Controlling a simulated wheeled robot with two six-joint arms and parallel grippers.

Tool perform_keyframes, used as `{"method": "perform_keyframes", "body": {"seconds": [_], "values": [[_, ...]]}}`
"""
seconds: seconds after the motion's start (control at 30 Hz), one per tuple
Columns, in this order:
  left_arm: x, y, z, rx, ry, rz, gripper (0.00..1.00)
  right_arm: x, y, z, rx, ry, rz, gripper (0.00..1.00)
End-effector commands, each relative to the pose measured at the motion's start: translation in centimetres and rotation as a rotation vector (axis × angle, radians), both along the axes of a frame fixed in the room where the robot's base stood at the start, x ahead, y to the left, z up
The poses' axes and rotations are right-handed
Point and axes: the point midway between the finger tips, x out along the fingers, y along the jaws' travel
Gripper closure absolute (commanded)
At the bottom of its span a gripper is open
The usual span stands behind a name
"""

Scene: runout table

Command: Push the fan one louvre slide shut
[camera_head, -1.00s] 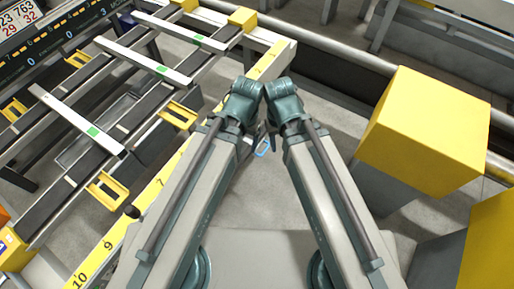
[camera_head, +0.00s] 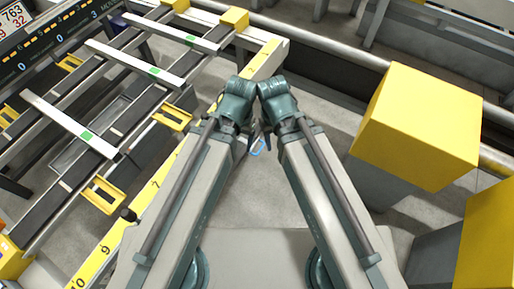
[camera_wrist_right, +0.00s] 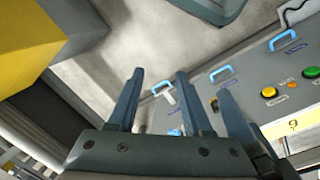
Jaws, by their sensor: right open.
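Blue handles show on a grey panel in the right wrist view: one near the middle (camera_wrist_right: 222,73), one farther right (camera_wrist_right: 282,38) and a smaller one at left (camera_wrist_right: 160,87). Their labels are too small to read, so I cannot tell which belongs to fan one, nor how far any slide is shut. A blue handle (camera_head: 258,147) also shows between my forearms in the head view. My right gripper (camera_wrist_right: 176,80) is open, its dark fingers apart, with no clear contact with a handle. My left gripper's jaws are mostly hidden behind the wrists in the head view.
A runout table with a yellow scale (camera_head: 105,246) lies at left. A yellow block (camera_head: 418,125) stands at right. Grey floor is open between.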

Motion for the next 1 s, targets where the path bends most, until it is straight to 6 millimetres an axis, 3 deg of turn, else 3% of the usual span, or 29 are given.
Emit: {"method": "perform_keyframes", "body": {"seconds": [0.1,0.23,0.37,0.6,1.0], "values": [[0.0,0.0,0.0,0.000,0.000,0.000,0.18,0.0,0.0,0.0,0.000,0.000,0.000,0.52],[0.0,0.0,-1.0,0.000,0.000,0.000,0.18,0.2,-0.1,-1.1,0.015,0.000,-0.014,0.75],[0.0,0.0,-4.6,0.001,0.000,0.000,0.18,1.0,-0.4,-4.8,0.081,-0.001,-0.079,0.99],[0.0,0.1,-13.1,0.003,-0.001,-0.001,0.18,3.7,-1.4,-12.8,0.288,-0.018,-0.282,1.00],[0.1,0.1,-25.9,0.007,-0.002,-0.003,0.18,9.0,-4.8,-23.1,0.634,-0.082,-0.629,1.00]]}}
